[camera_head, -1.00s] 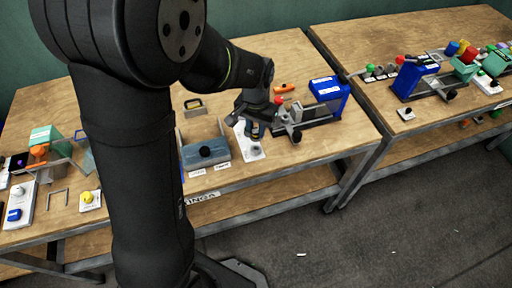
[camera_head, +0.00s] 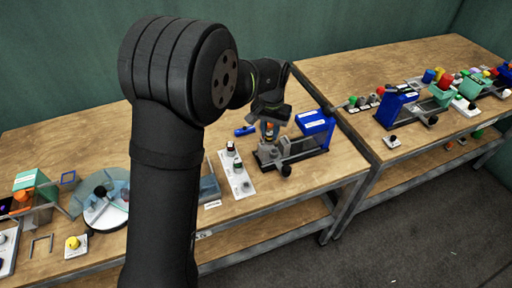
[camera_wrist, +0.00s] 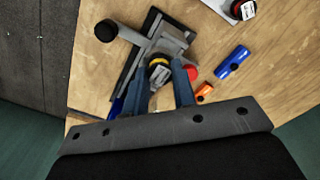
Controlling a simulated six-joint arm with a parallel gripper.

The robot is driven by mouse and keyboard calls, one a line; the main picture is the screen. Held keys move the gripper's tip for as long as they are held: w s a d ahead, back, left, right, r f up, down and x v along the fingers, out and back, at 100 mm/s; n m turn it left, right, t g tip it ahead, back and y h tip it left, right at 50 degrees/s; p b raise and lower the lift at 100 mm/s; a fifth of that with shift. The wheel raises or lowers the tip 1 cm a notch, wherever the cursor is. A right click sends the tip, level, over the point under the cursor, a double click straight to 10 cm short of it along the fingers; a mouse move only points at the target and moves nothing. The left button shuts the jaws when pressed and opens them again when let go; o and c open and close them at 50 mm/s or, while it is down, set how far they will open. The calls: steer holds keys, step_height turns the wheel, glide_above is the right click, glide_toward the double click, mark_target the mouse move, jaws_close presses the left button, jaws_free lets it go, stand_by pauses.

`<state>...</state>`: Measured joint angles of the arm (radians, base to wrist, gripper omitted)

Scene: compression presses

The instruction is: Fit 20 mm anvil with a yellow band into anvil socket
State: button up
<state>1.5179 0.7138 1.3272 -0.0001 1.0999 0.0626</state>
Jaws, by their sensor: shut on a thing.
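My gripper (camera_wrist: 162,74) is shut on the anvil with a yellow band (camera_wrist: 158,62), which shows between the two fingers in the wrist view. Its band and dark round end are visible; the rest is hidden by the fingers. In the head view my gripper (camera_head: 270,124) points down over the near-left end of the grey press (camera_head: 268,152). The press also shows in the wrist view (camera_wrist: 172,43), just around and beyond the held anvil. The anvil socket is not clearly visible, and I cannot tell whether the anvil touches it.
A red knob (camera_wrist: 191,72), an orange cylinder (camera_wrist: 205,90) and a blue cylinder (camera_wrist: 232,62) are close to the right finger. A white tray (camera_head: 240,184) with anvils stands left of the press. The blue block (camera_head: 316,122) is at the press's far end.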

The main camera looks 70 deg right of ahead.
steer(key=d, duration=0.2)
steer(key=s, duration=0.1)
steer(key=shift+d+r, duration=0.35)
steer(key=shift+d, duration=0.05)
steer(key=shift+f, duration=2.9)
steer(key=shift+f, duration=1.45)
steer(key=o, duration=1.1)
step_height(320, 180, up, 17)
steer(key=shift+r, duration=0.2)
step_height(320, 180, down, 14)
steer(key=shift+f, duration=0.1)
